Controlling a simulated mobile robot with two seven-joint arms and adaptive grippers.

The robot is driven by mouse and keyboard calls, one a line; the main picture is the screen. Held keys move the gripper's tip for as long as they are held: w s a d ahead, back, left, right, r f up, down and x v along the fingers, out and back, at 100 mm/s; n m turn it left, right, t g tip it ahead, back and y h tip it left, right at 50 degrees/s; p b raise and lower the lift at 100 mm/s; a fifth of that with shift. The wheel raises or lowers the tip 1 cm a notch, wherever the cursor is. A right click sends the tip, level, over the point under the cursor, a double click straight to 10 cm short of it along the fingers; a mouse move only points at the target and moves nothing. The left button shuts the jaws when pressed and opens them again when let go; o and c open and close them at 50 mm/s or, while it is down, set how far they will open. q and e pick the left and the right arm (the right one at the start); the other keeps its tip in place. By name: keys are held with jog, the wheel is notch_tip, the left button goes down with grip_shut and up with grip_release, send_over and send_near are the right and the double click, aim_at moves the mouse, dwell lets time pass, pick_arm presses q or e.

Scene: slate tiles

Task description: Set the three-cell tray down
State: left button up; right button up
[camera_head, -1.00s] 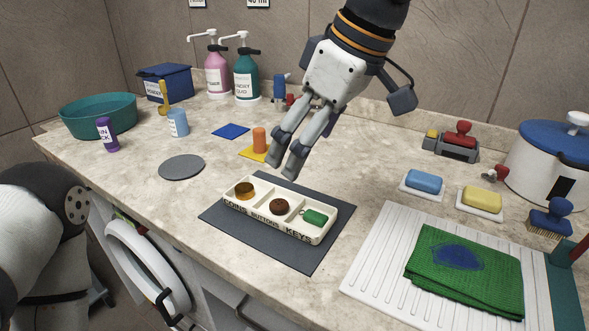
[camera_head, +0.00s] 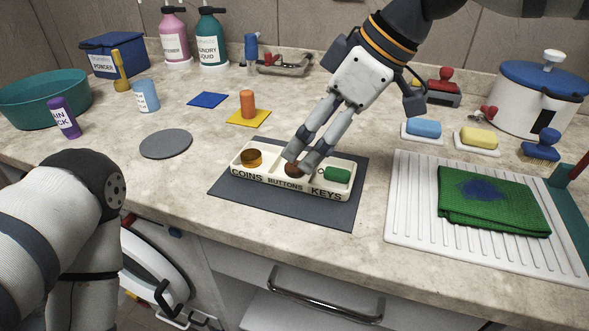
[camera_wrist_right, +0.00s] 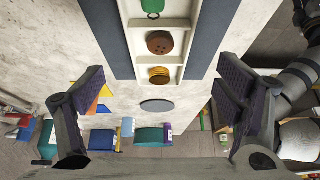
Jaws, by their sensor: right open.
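The cream three-cell tray (camera_head: 262,181), labelled COINS, BUTTONS and KEYS, rests flat on a dark grey mat (camera_head: 344,213). Its left cell holds a gold coin stack (camera_head: 251,158), its middle cell a brown button (camera_wrist_right: 160,42), its right cell a green key item (camera_head: 337,174). My right gripper (camera_head: 303,159) is over the tray's middle, its fingers partly hiding the button and rear wall. In the right wrist view its fingers (camera_wrist_right: 162,92) are wide apart with nothing between them; the tray lies beyond. My left arm shows at lower left; its gripper is out of view.
A ribbed white drainboard (camera_head: 408,214) with a folded green cloth (camera_head: 495,205) lies right of the mat. Blue (camera_head: 423,128) and yellow (camera_head: 478,138) sponges stand behind it. A grey disc (camera_head: 166,144) and an orange cylinder (camera_head: 247,103) are left and behind. Counter between is bare.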

aim_at(294, 164)
jog(key=x, duration=0.5)
jog(key=shift+w+f, duration=0.1)
jog(key=shift+f, duration=0.35)
jog(key=c, duration=1.3)
jog(key=shift+c, duration=0.4)
jog(key=shift+r, duration=0.15)
